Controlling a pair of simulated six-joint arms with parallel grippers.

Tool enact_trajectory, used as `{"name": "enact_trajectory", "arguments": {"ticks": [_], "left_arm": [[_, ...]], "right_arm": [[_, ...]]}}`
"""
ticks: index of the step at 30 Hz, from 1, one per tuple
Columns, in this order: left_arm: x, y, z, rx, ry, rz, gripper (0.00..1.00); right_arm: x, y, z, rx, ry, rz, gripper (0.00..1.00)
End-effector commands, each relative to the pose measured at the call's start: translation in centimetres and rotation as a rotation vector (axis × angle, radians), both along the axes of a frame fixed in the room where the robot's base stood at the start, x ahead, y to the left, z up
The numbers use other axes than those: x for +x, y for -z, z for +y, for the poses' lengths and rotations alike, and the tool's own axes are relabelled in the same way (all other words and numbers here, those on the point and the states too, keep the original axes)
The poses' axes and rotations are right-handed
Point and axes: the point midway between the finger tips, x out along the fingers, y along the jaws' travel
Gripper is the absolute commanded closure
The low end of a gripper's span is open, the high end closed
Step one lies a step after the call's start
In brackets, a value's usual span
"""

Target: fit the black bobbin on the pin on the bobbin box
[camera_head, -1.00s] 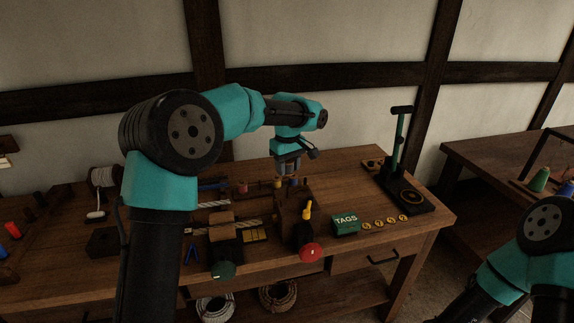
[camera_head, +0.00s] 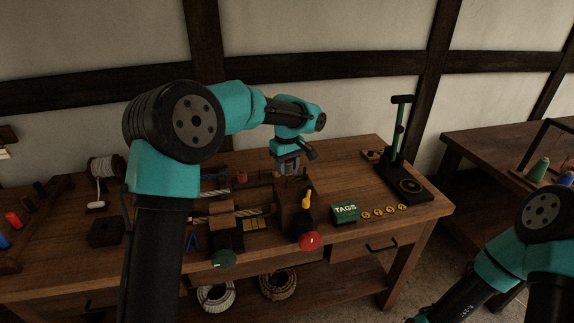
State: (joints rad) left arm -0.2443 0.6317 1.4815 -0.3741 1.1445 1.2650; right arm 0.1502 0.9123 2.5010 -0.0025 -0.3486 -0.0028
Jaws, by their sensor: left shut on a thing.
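My left gripper (camera_head: 288,172) points down over the back of the bench, behind the dark wooden block with the yellow-topped peg. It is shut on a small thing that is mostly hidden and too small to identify. A red bobbin (camera_head: 241,178) stands on a low rack to the left of the gripper. I cannot make out the black bobbin, the bobbin box or its pin for certain at this size. My right arm shows at lower right, and its gripper is out of the picture.
A dark wooden block (camera_head: 292,222) and a red knob (camera_head: 309,241) stand in front of my left gripper. A green TAGS box (camera_head: 344,212), yellow discs (camera_head: 378,212) and a black stand (camera_head: 404,183) are to the right. Bare benchtop lies behind the TAGS box.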

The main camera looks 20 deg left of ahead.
Motion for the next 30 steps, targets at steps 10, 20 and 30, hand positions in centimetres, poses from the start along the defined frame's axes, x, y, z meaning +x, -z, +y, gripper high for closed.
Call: {"name": "enact_trajectory", "arguments": {"ticks": [10,20,30], "left_arm": [[0.0,0.1,0.0,0.000,0.000,0.000,0.79],[0.0,0.9,0.0,0.000,0.000,0.000,0.79],[0.0,1.7,0.0,0.000,0.000,0.000,0.79]], "right_arm": [[0.0,0.0,0.0,0.000,0.000,0.000,0.57],[0.0,0.0,0.0,0.000,0.000,0.000,0.57],[0.0,0.0,0.0,0.000,0.000,0.000,0.57]]}}
